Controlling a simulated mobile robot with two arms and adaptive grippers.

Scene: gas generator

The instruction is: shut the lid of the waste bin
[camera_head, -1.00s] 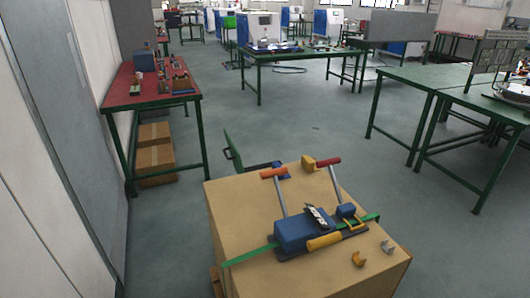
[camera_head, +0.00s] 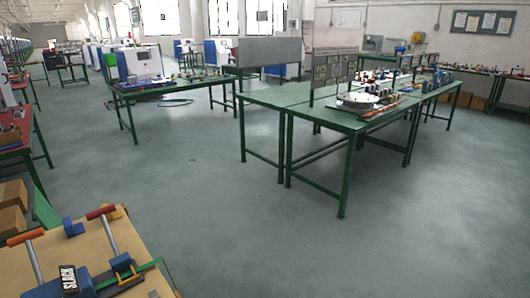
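No waste bin can be made out for certain. A green panel (camera_head: 45,209) stands tilted behind the cardboard box at the lower left; I cannot tell whether it is the bin's lid, and its lower part is hidden by the box. Neither of my grippers is in view.
A large cardboard box (camera_head: 128,243) with a blue strapping tool (camera_head: 92,285) on it fills the lower left corner. Green tables (camera_head: 330,118) stand at the centre right, and another green table (camera_head: 170,88) stands farther back. The grey floor (camera_head: 330,245) at the front right is clear.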

